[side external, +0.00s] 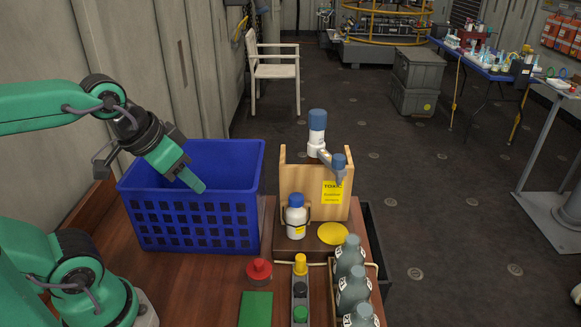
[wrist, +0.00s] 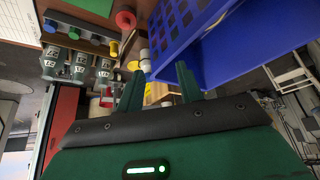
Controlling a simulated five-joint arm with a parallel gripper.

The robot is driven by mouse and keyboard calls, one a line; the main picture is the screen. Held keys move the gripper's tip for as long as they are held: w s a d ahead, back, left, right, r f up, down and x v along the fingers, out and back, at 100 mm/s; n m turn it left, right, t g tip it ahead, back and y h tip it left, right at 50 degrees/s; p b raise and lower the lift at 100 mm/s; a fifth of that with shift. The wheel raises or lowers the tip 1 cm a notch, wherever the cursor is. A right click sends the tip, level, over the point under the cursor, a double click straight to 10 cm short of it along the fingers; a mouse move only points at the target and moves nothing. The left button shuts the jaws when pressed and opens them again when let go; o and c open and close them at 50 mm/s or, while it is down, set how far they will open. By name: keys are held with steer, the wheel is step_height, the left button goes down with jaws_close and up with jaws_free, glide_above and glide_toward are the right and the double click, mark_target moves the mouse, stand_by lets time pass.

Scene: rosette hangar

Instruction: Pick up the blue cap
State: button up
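A small blue cap (wrist: 50,27) shows in the wrist view at the upper left, at one end of a grey rack (wrist: 88,42) that also holds a green cap (wrist: 73,35) and a yellow cap (wrist: 113,48). In the side view the rack (side external: 300,285) is cut off by the lower edge, and its blue cap is out of frame. My gripper (side external: 190,180) is over the blue crate (side external: 195,222), away from the rack. In the wrist view its two green fingers (wrist: 158,75) stand apart with nothing held between them.
A white bottle with a blue lid (side external: 296,217) stands by a wooden dispenser stand (side external: 300,172). Several grey bottles (side external: 353,285) stand right of the rack. A red-topped item (side external: 259,270) and a green block (side external: 256,308) lie left of it. The crate's walls rise above the table.

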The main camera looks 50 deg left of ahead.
steer(key=o, duration=0.5)
steer(key=shift+c, duration=0.2)
steer(key=shift+w, duration=0.1)
steer(key=w+d+f+n+g, duration=0.1)
steer(key=w+d, duration=0.1)
steer(key=w, duration=0.4)
steer(key=w+d+f+n+g, duration=0.1)
steer(key=w+d+n+g, duration=0.1)
steer(key=w, duration=0.5)
steer(key=w+d+n+g, duration=0.1)
steer(key=w+d+g, duration=0.1)
steer(key=w, duration=0.5)
steer(key=shift+w+d+f+n, duration=0.1)
steer(key=shift+f+n, duration=0.3)
steer(key=shift+w+d+f+g, duration=0.25)
steer(key=shift+w+f+g, duration=0.05)
steer(key=shift+w+f, duration=0.1)
steer(key=shift+f, duration=0.1)
